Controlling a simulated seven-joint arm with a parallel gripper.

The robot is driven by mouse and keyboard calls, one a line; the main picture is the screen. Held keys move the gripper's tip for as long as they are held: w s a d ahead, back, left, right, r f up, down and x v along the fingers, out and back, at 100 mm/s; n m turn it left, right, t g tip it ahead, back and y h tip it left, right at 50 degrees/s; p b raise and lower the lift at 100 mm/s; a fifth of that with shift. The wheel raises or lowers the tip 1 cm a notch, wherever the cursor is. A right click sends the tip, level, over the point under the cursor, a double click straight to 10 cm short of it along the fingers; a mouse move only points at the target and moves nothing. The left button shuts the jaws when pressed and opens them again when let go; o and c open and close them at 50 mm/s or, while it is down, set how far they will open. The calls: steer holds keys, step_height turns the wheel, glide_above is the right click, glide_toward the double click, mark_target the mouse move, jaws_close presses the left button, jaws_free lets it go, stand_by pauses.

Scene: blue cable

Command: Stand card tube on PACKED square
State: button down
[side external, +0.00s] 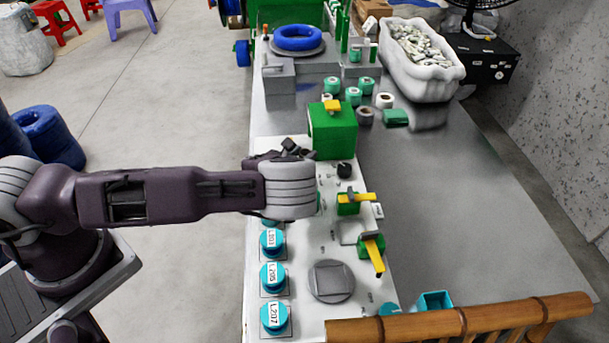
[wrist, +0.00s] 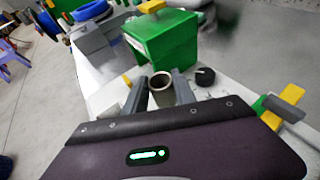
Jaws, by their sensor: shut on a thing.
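In the wrist view, my gripper (wrist: 160,97) has its two grey fingers on either side of a short, open-topped tube (wrist: 161,84). The tube has a grey-brown rim and a dark hollow, and it appears roughly upright. It is held between the fingers, in front of the green machine housing. Its lower end is hidden by my wrist. In the side external view, my arm hides the fingers and the tube. I cannot read a PACKED mark in either view, so I cannot tell which square it is.
Teal labelled spools (side external: 272,277) stand in squares along the white board's left edge. The green housing (side external: 333,130) is close to my gripper. Green blocks with yellow levers (side external: 357,198), a black knob (side external: 344,169) and a grey disc (side external: 332,281) are nearby.

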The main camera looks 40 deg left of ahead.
step_height(320, 180, down, 6)
steer(key=shift+r, duration=0.1)
steer(key=shift+f, duration=0.2)
steer(key=c, duration=1)
jaws_free()
